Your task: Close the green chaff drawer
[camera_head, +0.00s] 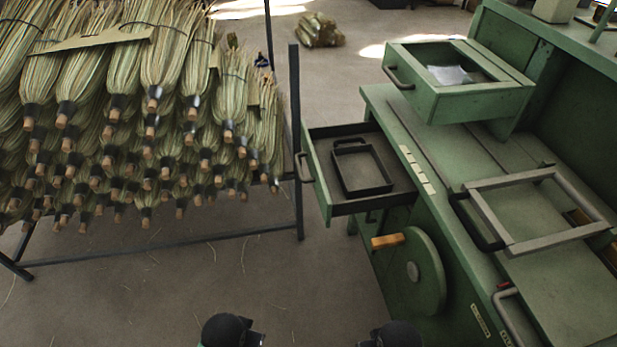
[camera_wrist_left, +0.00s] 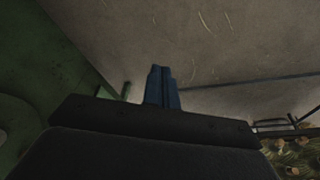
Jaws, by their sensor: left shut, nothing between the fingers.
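A green drawer (camera_head: 322,185) stands pulled out from the left side of the green machine bench, with a dark handle (camera_head: 305,168) on its front. A dark rectangular frame (camera_head: 362,187) lies inside it. A second green drawer-like box (camera_head: 450,107), higher up, also sticks out, with its own dark handle (camera_head: 397,77) and a pale scrap inside. I cannot tell from looks alone which is the chaff drawer. My left gripper (camera_wrist_left: 161,72) is shut and empty over the floor, apart from both drawers. Only dark rounded parts of my arms show at the head view's bottom edge; my right gripper is hidden.
A rack of broom heads (camera_head: 130,100) fills the left, with a dark post (camera_head: 295,120) close to the lower drawer's front. A green wheel with a wooden crank handle (camera_head: 387,241) sits below that drawer. Bare floor (camera_head: 270,285) lies between rack and machine.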

